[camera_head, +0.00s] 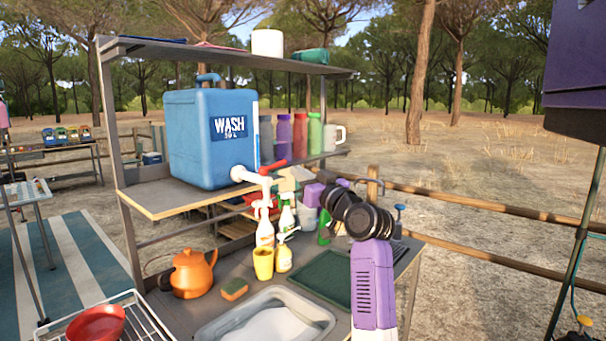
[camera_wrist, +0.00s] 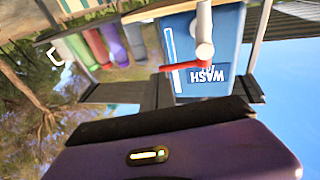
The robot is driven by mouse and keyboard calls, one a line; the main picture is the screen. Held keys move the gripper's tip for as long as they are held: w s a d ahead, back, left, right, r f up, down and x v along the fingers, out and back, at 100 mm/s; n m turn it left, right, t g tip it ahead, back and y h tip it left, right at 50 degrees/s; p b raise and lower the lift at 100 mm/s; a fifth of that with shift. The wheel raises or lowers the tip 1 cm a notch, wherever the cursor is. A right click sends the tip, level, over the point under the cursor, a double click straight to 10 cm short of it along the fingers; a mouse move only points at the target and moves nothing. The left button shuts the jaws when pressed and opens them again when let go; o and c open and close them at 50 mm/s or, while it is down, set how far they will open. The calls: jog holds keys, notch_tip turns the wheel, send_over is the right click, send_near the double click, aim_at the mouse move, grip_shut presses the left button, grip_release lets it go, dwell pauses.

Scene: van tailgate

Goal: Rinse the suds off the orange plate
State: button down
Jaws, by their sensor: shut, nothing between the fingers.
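I cannot make out an orange plate in either view. A grey basin (camera_head: 211,332) with white suds (camera_head: 268,327) stands at the bottom of the head view, partly cut off. The blue WASH container (camera_head: 207,140) sits on the shelf, with a white tap (camera_head: 243,174) and a red lever (camera_head: 273,166) above the counter. In the wrist view the container (camera_wrist: 228,45) and red lever (camera_wrist: 181,66) appear upside down.
An orange kettle (camera_head: 192,275), a sponge (camera_head: 234,289), a yellow cup (camera_head: 263,263) and spray bottles (camera_head: 265,230) crowd the counter behind the basin. A dark green mat (camera_head: 318,278) lies bare to its right. A red bowl (camera_head: 97,323) sits in a wire rack at left.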

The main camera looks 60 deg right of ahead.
jog(key=s+a+f+b, duration=0.2)
jog(key=s, duration=0.7)
jog(key=shift+s, duration=0.3)
jog(key=c, duration=1.9)
grip_release()
jog(key=shift+s, duration=0.35)
